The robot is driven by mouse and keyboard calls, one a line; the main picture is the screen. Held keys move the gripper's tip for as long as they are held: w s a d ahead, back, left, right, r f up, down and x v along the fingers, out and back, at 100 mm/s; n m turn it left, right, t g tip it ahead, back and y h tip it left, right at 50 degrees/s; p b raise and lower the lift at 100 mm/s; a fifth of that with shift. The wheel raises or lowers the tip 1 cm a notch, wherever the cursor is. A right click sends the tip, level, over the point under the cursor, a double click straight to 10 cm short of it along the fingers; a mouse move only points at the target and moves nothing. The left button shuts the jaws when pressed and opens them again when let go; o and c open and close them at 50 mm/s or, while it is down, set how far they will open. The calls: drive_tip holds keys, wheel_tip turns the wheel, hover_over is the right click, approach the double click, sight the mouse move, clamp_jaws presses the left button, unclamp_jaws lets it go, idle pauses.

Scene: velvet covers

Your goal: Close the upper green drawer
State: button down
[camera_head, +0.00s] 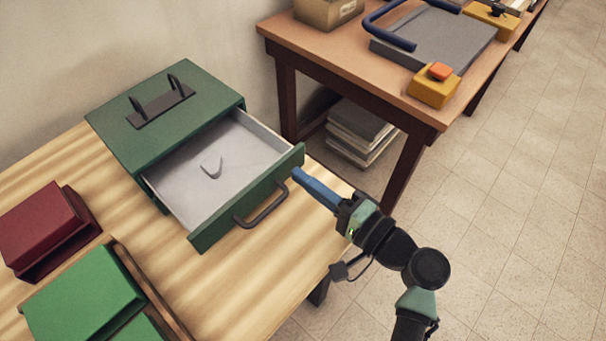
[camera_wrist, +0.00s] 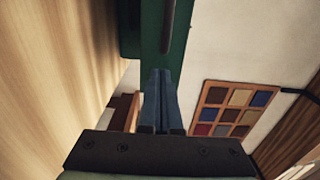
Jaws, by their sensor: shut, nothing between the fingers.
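The green cabinet (camera_head: 190,108) stands on the wooden table, with a handle on its top. Its upper drawer (camera_head: 248,212) is pulled well open toward the front right. The drawer has a green front with a dark bar handle (camera_head: 262,206) and a pale interior holding a small grey V-shaped item (camera_head: 212,167). My gripper (camera_head: 298,176) is shut and empty, with its blue fingertips at the right end of the drawer front, at or very near it. In the wrist view the shut fingers (camera_wrist: 161,75) point at the green drawer front (camera_wrist: 163,45); whether they touch it I cannot tell.
A red box (camera_head: 45,225) and a bright green box (camera_head: 85,295) lie at the left of the light wooden table (camera_head: 215,290). A second brown table (camera_head: 340,60) with a grey board stands behind right. Tiled floor is free at right.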

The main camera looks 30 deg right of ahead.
sight(245, 143)
drive_tip(key=shift+w+a, duration=0.15)
drive_tip(key=shift+w, duration=0.2)
drive_tip(key=b+x, duration=0.3)
drive_tip(key=x, duration=1.1)
drive_tip(key=shift+f+b, duration=0.15)
drive_tip(key=shift+b, duration=0.2)
drive_tip(key=shift+w+a, duration=0.1)
drive_tip(key=shift+w, duration=0.25)
drive_tip(key=shift+r, duration=0.3)
drive_tip(key=shift+w+a+r, duration=0.1)
